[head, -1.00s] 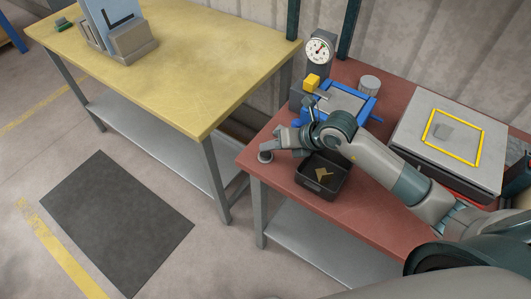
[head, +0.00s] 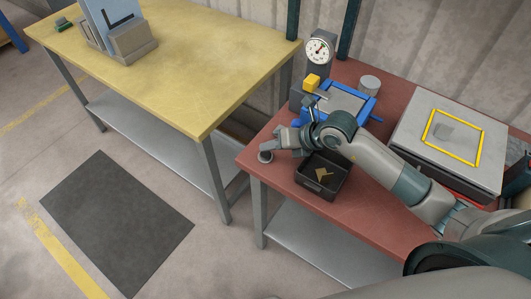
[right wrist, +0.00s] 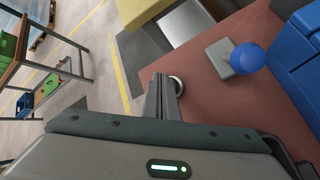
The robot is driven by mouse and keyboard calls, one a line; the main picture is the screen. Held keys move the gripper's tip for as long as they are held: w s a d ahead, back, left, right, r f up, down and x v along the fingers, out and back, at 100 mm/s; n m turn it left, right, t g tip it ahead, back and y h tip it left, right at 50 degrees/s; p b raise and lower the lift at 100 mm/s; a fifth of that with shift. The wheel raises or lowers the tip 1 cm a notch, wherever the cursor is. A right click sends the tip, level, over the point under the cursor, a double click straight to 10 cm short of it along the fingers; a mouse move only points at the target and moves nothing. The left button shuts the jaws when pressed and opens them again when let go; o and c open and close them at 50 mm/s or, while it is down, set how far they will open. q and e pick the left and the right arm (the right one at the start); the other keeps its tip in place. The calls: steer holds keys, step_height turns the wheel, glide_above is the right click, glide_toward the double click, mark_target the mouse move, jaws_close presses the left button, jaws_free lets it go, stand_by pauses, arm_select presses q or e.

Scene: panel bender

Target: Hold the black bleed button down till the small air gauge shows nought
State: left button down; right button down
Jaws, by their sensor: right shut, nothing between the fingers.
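The small air gauge (head: 319,51) has a round white dial and stands on a dark post at the back of the red bench. Its needle is too small to read surely. My right gripper (head: 271,147) is shut and empty, low over the bench's left corner. A small round pale-rimmed fitting (head: 265,156) with a dark part sits just by its fingertips. It also shows in the right wrist view (right wrist: 179,84), partly hidden by the fingers (right wrist: 160,90). It may be the bleed button; I cannot tell whether the fingers press it. My left gripper is not in view.
A black bin (head: 321,187) with a brass-coloured piece lies beneath my right arm. A blue ball knob (right wrist: 249,58) is right of the fingers. A yellow-topped table (head: 190,65) stands left.

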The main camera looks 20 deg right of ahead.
mark_target(269, 156)
steer(key=shift+f, duration=0.15)
steer(key=shift+f+b, duration=0.3)
steer(key=shift+b, duration=0.05)
steer(key=shift+f+b, duration=0.35)
steer(key=shift+f, duration=0.1)
stand_by(1.0)
stand_by(2.8)
steer(key=shift+r+p, duration=0.7)
steer(key=shift+r, duration=0.2)
steer(key=shift+r+p, duration=1.85)
steer(key=shift+r, duration=0.7)
steer(key=shift+f, duration=0.1)
